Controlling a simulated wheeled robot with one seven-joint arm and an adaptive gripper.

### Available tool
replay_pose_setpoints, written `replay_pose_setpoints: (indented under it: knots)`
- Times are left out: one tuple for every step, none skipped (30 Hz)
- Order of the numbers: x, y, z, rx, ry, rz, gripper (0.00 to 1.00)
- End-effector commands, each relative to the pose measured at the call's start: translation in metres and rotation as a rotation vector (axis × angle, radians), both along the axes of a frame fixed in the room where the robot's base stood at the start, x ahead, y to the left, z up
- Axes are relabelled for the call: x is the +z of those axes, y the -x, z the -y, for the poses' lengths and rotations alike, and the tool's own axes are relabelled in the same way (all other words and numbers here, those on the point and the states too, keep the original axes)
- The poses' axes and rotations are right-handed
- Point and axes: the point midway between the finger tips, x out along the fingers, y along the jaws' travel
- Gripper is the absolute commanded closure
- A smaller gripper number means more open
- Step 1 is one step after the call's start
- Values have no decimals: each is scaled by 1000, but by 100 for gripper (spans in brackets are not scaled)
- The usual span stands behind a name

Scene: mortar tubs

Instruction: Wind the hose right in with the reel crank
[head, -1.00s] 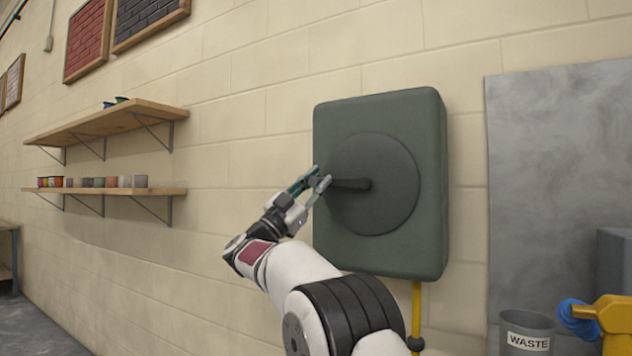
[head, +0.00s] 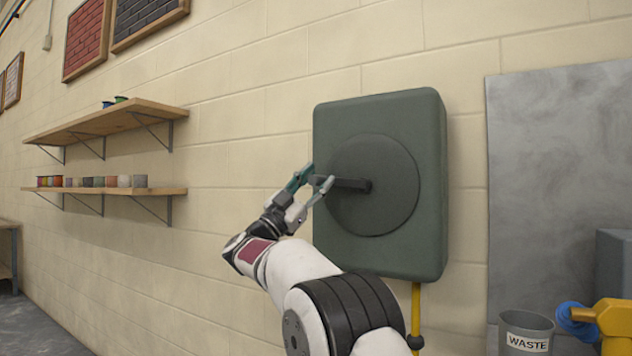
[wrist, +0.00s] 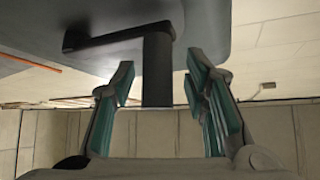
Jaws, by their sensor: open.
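The hose reel is a dark green wall box (head: 431,150) with a round disc (head: 385,215) on its front. A dark crank (head: 350,184) reaches left from the disc's middle, and its grip end is at my gripper (head: 311,187). In the wrist view the crank's grip (wrist: 157,70) stands between the two teal-padded fingers of my gripper (wrist: 168,95), with gaps on both sides. My gripper is open. The yellow hose (head: 416,305) hangs from under the box, with a dark ball (head: 415,342) on it.
Two wooden shelves (head: 110,121) with small pots are on the wall to the left. A grey panel (head: 560,180), a waste bin (head: 526,335) and a yellow object (head: 613,318) with a blue part are to the right. The wall between shelves and reel is bare.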

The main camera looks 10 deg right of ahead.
Motion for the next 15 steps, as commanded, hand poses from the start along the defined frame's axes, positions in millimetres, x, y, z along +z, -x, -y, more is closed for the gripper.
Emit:
replay_pose_setpoints:
  knots:
    - [-1, 0, 0, 0, 0, 0, 59]
    - [-1, 0, -1, 0, 0, 0, 59]
    - [-2, 1, -2, 0, -1, -1, 59]
    - [-3, 1, -3, 0, 0, -1, 59]
    - [-5, 2, -5, 0, 0, -1, 59]
    - [-8, 4, -8, 0, -1, -1, 59]
    - [-10, 6, -10, 0, -1, -2, 59]
    - [-14, 8, -14, 1, 0, -2, 59]
    - [-18, 11, -19, 1, 0, -2, 59]
    - [-22, 13, -23, 2, 0, -3, 59]
    - [-26, 15, -27, 1, 0, -2, 59]
    - [-32, 19, -33, 2, 0, -3, 59]
    - [-36, 21, -37, 2, 0, -2, 59]
    - [-40, 24, -41, 3, 0, -3, 59]
    - [-45, 27, -46, 1, 1, -2, 59]
